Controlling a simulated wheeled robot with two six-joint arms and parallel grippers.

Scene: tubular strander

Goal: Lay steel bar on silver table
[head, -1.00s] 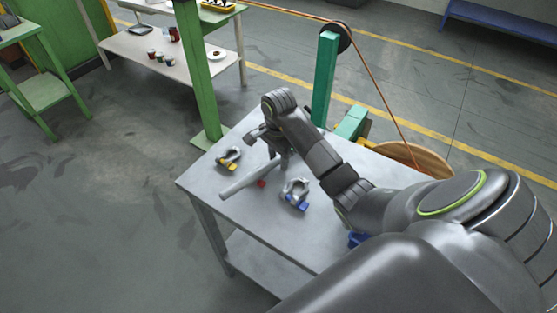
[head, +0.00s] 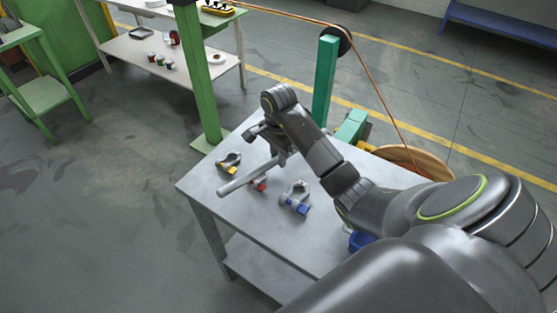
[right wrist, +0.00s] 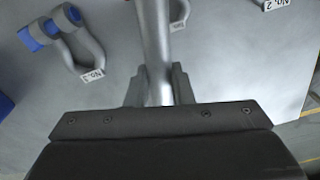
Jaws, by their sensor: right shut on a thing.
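The steel bar (head: 243,180) is a plain grey rod. It slants across the far part of the silver table (head: 265,235), its near end pointing left. My right gripper (head: 277,150) is shut on the bar toward its far end. In the right wrist view the bar (right wrist: 154,45) runs up between the two fingers (right wrist: 158,85). The bar appears close above the tabletop; whether it touches is hard to tell. My left gripper is out of view.
On the table, a yellow-pinned shackle (head: 229,163) lies left of the bar, a red-pinned one (head: 258,185) is partly hidden by it, and a blue-pinned one (head: 296,198) lies right. A green post (head: 195,80) stands behind. The table's front is clear.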

